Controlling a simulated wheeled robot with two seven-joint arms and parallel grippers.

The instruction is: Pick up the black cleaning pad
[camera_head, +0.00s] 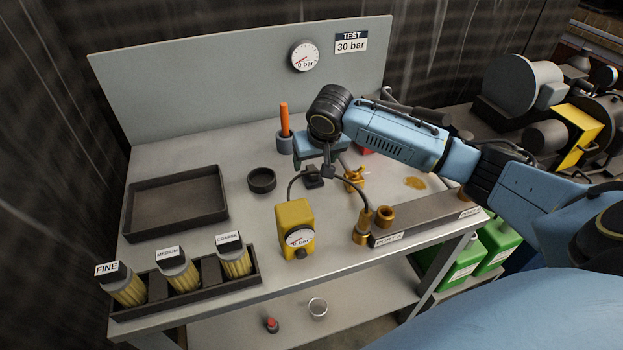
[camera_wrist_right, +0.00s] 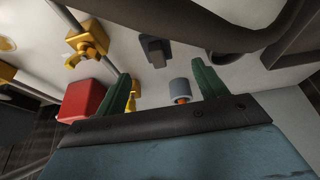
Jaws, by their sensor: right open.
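A small black block (camera_head: 314,181), which looks like the black cleaning pad, lies on the workbench near its middle. It also shows as a dark block (camera_wrist_right: 156,51) in the right wrist view, beyond the gap between the fingers. My right gripper (camera_head: 328,170) is above the bench, close to the block, and partly hides the area behind it. In the wrist view its two green fingers (camera_wrist_right: 163,86) stand apart with nothing held between them. My left gripper is not in view.
A yellow gauge box (camera_head: 295,228) with a hose stands in front of the block. A black ring (camera_head: 262,180) lies to its left, and a grey cup (camera_head: 286,144) with an orange handle stands behind. A brass valve (camera_head: 354,180) and red block (camera_wrist_right: 83,100) are close by.

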